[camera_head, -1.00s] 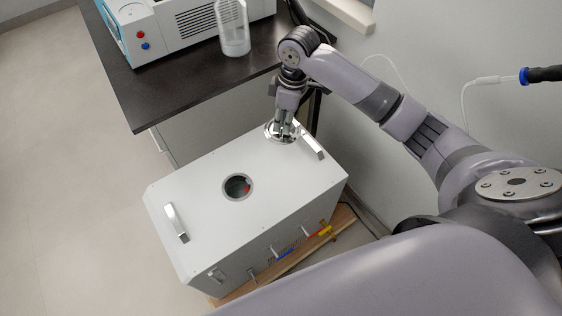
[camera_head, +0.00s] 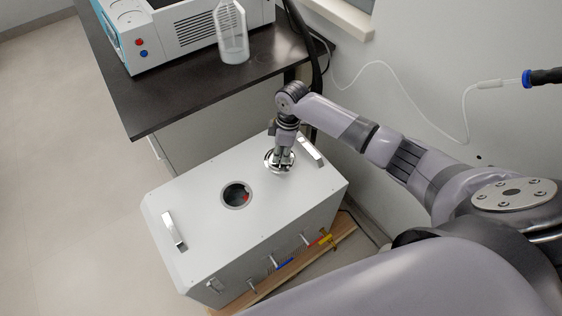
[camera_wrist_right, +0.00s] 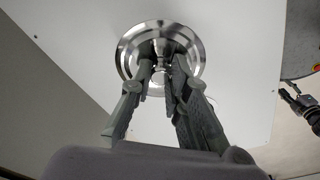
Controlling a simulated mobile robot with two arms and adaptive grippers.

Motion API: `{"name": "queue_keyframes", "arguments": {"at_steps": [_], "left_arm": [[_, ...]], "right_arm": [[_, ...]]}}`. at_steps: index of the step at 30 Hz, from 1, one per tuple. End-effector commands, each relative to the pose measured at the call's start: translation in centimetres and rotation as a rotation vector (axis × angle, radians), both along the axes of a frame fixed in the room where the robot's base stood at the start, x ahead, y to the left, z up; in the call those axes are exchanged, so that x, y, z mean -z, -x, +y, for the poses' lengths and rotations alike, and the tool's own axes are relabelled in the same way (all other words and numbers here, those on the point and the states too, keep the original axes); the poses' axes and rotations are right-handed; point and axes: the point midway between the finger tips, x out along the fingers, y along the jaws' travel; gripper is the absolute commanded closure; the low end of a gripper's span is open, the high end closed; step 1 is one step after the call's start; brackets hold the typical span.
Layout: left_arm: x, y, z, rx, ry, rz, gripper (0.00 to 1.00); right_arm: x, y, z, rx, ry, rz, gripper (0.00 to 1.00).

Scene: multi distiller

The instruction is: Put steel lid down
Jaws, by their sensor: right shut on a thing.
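The round steel lid (camera_head: 270,160) is at the white distiller box's top, near its far right end. My right gripper (camera_head: 281,160) points down over it. In the right wrist view, the gripper (camera_wrist_right: 162,75) is shut on the knob of the shiny lid (camera_wrist_right: 190,42). The lid looks level and lies on or just above the box top; I cannot tell if it touches. The white box (camera_head: 205,180) has an open round hole (camera_head: 237,195) in its middle, left of the lid. My left gripper is not in view.
Two metal handles stand on the box top, one at the left (camera_head: 174,230) and one close right of the lid (camera_head: 311,152). A dark counter (camera_head: 165,105) behind carries a white device (camera_head: 190,32) and a clear bottle (camera_head: 232,45). The box top's front is clear.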

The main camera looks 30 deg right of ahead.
Motion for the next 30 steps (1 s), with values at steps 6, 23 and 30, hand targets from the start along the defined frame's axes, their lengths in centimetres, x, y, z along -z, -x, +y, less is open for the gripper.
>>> {"name": "queue_keyframes", "arguments": {"at_steps": [6, 23, 30], "left_arm": [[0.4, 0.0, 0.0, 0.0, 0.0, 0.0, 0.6], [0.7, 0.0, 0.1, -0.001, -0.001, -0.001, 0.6], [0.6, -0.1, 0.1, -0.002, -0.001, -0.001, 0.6]], "right_arm": [[2.8, 0.1, 0.0, 0.002, 0.001, 0.002, 1.0], [4.8, 0.0, 0.0, 0.001, 0.0, -0.001, 0.83], [4.8, 0.0, 0.0, 0.001, 0.0, -0.001, 0.67]]}}
